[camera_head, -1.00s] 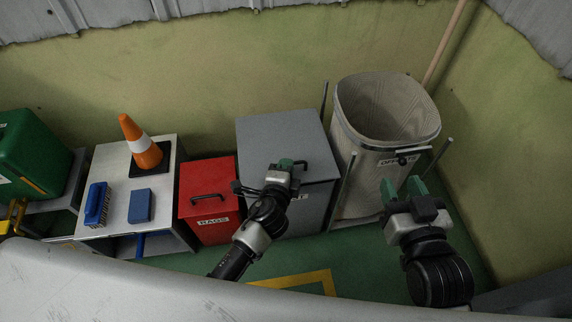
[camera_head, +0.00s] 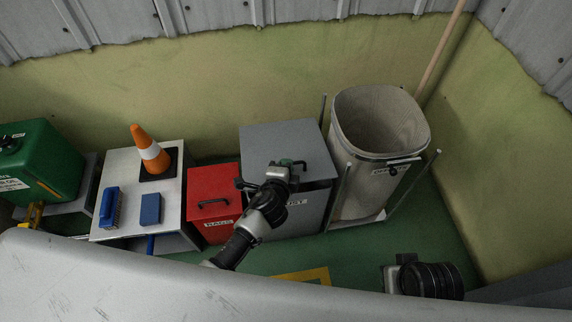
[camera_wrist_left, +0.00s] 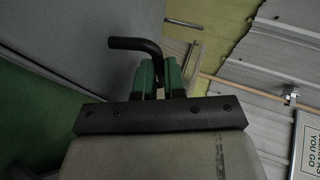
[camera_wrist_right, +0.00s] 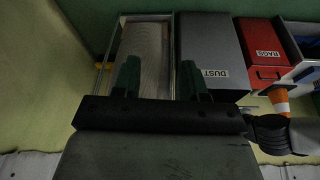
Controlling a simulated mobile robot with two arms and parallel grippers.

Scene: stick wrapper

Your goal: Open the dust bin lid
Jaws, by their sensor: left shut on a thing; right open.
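The dust bin (camera_head: 262,140) is a grey metal box with a white label on its front, standing between a red box and a tall open bin. Its flat lid looks down. My left gripper (camera_head: 290,165) is at the lid's front edge, partly hiding it. In the left wrist view, the green fingers (camera_wrist_left: 160,76) are shut on a black bar handle (camera_wrist_left: 133,44) beside a grey panel. My right gripper (camera_wrist_right: 158,80) is open and empty in the right wrist view, with the bins beyond it. The dust bin's label (camera_wrist_right: 215,73) reads DUST there.
The red RAGS box (camera_head: 209,185) is left of the dust bin. The tall pale bin (camera_head: 380,115) in a metal frame is right of it. Green floor lies in front.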

